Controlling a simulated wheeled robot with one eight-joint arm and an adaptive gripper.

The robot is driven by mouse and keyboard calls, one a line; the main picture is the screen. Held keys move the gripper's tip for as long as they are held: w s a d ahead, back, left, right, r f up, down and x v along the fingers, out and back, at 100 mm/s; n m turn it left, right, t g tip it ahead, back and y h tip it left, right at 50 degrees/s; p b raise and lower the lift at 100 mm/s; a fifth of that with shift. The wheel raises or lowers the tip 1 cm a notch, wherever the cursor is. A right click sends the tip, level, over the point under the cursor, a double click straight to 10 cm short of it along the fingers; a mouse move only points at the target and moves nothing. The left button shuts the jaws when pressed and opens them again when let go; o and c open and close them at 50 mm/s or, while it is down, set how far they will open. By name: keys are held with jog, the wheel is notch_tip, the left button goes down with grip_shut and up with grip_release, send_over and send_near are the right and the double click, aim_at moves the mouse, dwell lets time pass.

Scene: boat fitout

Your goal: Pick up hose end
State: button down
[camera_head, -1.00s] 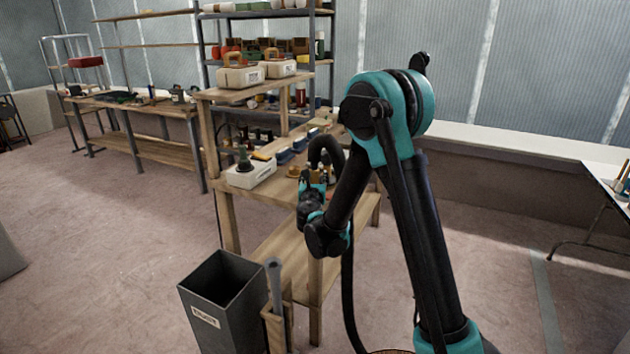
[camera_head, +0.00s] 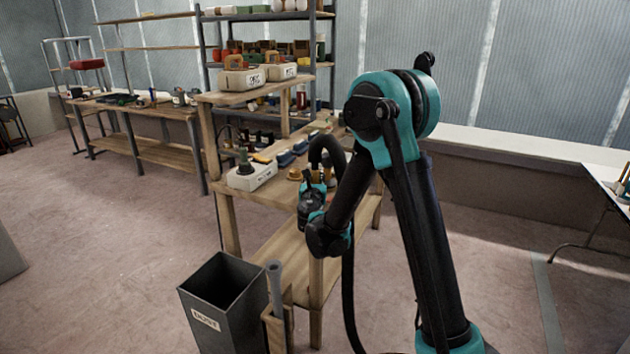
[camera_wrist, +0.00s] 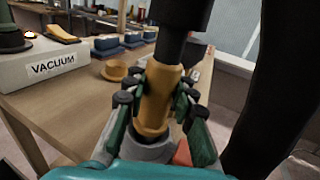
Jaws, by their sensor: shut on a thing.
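The hose end shows in the wrist view as a tan cuff (camera_wrist: 157,100) with a black hose (camera_wrist: 182,35) rising from its top. My gripper (camera_wrist: 157,95) is shut on the tan cuff, its green fingers with dark pads pressing on both sides. In the head view my gripper (camera_head: 318,183) is over the near right part of the wooden bench (camera_head: 283,191). The black hose (camera_head: 326,142) arches above it there and hangs down past the front of the bench. My arm hides part of the hose. Whether the cuff's lower end touches anything is hidden.
A white box labelled VACUUM (camera_wrist: 50,68) stands left on the bench, with a loose tan ring-shaped piece (camera_wrist: 115,70) and blue blocks (camera_wrist: 105,46) nearby. A grey bin (camera_head: 222,295) stands on the floor in front.

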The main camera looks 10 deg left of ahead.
notch_tip(320, 180, up, 19)
dwell(0.4)
dwell(1.7)
